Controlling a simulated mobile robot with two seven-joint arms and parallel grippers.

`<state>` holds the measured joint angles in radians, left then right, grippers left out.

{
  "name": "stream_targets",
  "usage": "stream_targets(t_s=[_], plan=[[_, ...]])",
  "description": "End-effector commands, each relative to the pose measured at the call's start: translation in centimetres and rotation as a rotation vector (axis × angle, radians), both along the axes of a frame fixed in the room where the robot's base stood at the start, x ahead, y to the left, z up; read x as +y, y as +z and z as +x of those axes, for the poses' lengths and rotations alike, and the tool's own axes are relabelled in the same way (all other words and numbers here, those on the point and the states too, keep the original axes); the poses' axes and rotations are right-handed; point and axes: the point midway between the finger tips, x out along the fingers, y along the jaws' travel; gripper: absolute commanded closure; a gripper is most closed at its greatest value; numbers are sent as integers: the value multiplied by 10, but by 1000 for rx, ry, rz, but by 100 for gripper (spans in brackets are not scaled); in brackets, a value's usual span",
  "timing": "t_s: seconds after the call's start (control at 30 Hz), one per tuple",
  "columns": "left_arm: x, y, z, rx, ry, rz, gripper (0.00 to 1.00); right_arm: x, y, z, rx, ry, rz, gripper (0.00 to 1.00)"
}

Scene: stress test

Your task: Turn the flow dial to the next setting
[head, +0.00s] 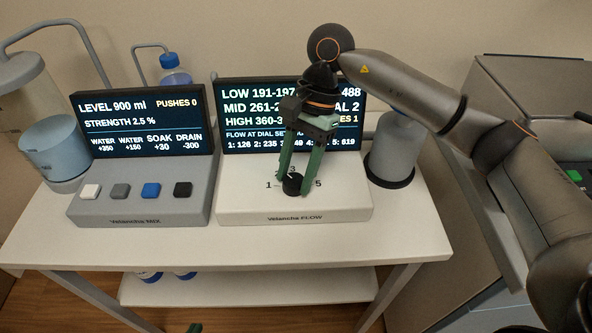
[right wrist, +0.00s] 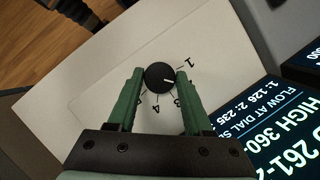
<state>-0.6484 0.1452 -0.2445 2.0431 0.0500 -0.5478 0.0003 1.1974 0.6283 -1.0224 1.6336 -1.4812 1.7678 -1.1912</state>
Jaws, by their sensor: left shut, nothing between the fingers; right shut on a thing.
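The flow dial (head: 292,184) is a small black knob with a white pointer line on the white Velancha FLOW box (head: 240,205). In the right wrist view the dial (right wrist: 160,77) sits between the green fingers of my right gripper (right wrist: 161,76), which is shut on it. The pointer aims between 1 and 3; the mark there is hidden by a finger. In the head view my right gripper (head: 292,180) reaches down over the box. The FLOW screen (head: 240,115) is partly covered by my arm; "AL 2" shows. Only a green tip of my left gripper (head: 194,328) shows at the bottom edge.
The Velancha MIX box (head: 140,205) with several buttons and a screen (head: 145,120) stands left on the white table (head: 270,246). The table's front strip is clear.

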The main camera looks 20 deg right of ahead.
Motion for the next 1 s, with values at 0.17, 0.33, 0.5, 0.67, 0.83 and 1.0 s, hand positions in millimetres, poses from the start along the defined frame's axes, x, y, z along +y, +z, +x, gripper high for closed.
stream_targets(t_s=[0.17, 0.33, 0.5, 0.67, 0.83, 1.0], plan=[[0, 0, 1, -1, 1, 0, 100, -1, -1, 0, 1, -1, -3, 40], [0, 1, 1, -2, 0, 1, 100, 0, -1, 0, 1, -1, -2, 21], [0, 1, 1, -3, 0, 1, 100, 0, 0, 0, 0, -2, -1, 19], [0, 1, 2, -3, 0, 1, 100, -1, 3, 1, -1, -2, -1, 19], [0, 3, 2, -3, 0, 0, 100, -9, 26, 7, -4, -3, 0, 19], [0, 5, 2, -2, -1, 0, 100, -20, 62, 15, -4, -4, 1, 19]])
